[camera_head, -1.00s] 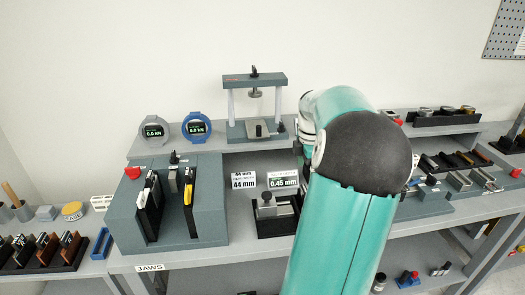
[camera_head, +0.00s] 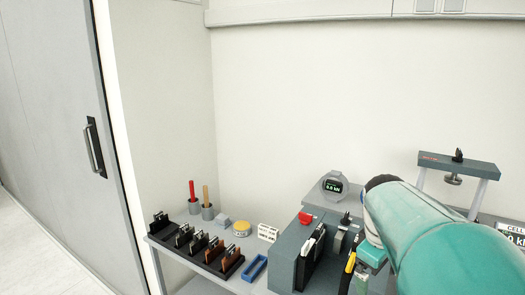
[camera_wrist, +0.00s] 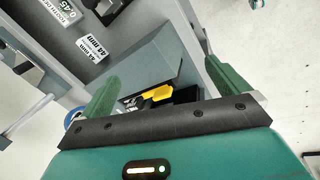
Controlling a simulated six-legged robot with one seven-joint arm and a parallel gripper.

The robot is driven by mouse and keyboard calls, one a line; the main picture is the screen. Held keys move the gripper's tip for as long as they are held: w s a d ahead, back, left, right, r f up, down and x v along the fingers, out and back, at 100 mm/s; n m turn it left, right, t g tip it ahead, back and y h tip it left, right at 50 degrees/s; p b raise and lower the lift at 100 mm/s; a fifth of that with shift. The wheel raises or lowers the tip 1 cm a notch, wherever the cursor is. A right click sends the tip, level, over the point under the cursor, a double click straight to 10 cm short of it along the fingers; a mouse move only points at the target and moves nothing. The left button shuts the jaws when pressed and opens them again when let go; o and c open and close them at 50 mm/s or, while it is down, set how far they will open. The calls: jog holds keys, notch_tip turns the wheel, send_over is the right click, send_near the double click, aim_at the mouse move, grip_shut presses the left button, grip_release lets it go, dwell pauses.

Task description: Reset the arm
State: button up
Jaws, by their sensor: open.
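The grey jaw block (camera_head: 288,250) stands just left of my arm, holding black upright pieces and a yellow-edged one (camera_head: 350,263). I cannot tell how far the fingers are from the block.
A rack of dark and brown pieces (camera_head: 208,253), tool cups (camera_head: 207,212), a yellow round tin (camera_head: 242,228) and a blue tray (camera_head: 254,268) lie on the left bench. A round gauge (camera_head: 334,186) and press frame (camera_head: 458,166) stand behind. A door (camera_head: 60,150) and clear floor are at left.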

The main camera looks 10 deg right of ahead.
jog(key=s+a+m+t+y, duration=0.1)
jog(key=s+a, duration=0.3)
jog(key=a, duration=0.6)
jog(key=s+a+m+t+y, duration=0.1)
jog(key=s+a+m+t, duration=0.2)
jog(key=a, duration=0.8)
jog(key=shift+s+f+m+y, duration=0.3)
jog(key=shift+s+f+m, duration=0.1)
jog(key=shift+f, duration=0.05)
jog(key=shift+d, duration=0.1)
